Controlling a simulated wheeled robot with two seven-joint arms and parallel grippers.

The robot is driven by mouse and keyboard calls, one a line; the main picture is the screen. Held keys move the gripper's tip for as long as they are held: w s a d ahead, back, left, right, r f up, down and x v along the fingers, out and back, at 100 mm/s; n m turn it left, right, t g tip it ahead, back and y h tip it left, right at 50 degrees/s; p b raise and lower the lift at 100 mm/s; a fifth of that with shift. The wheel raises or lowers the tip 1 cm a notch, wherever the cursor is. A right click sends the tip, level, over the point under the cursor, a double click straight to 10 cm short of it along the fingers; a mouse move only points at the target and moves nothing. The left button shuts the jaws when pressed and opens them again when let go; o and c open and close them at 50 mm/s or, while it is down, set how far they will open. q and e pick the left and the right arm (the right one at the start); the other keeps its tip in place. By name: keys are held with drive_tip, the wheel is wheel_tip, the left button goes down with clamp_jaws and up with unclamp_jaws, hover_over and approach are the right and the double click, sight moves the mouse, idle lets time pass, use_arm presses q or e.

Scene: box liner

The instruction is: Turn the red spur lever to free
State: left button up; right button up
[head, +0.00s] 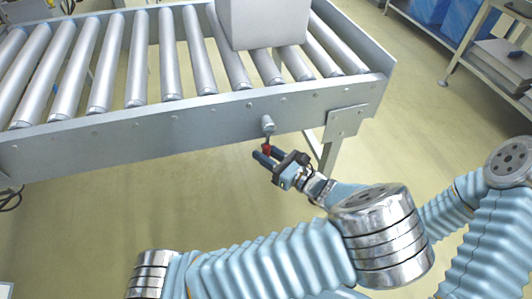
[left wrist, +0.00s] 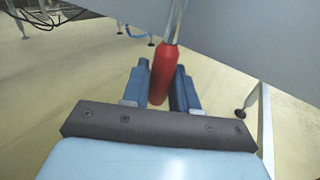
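The red spur lever (head: 267,149) hangs down from a metal pivot (head: 267,125) on the side rail of the conveyor. In the left wrist view its red handle (left wrist: 160,75) hangs from a metal rod, slightly tilted. My left gripper (head: 268,157) is at the handle, with its two dark blue fingers apart on either side of it. In the left wrist view the left gripper (left wrist: 158,85) shows a thin gap beside the handle; contact with the right finger is unclear. My right gripper is not in view.
The roller conveyor's grey side rail (head: 130,140) runs just above my left gripper. A grey box (head: 262,20) sits on the rollers. A conveyor leg (head: 328,158) stands close to the right of the gripper. The floor below is clear.

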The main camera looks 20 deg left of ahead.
use_arm(q)
clamp_jaws()
drive_tip(key=w+d+n+h+p, duration=0.2)
drive_tip(key=d+n+h+p, duration=0.1)
drive_tip(key=d+n, duration=0.1)
drive_tip(key=shift+w+d+r+g, duration=0.1)
drive_tip(key=shift+w+r+g, duration=0.2)
drive_tip(key=shift+w+r, duration=0.1)
drive_tip(key=o, duration=0.8)
unclamp_jaws()
drive_tip(key=shift+r, duration=0.1)
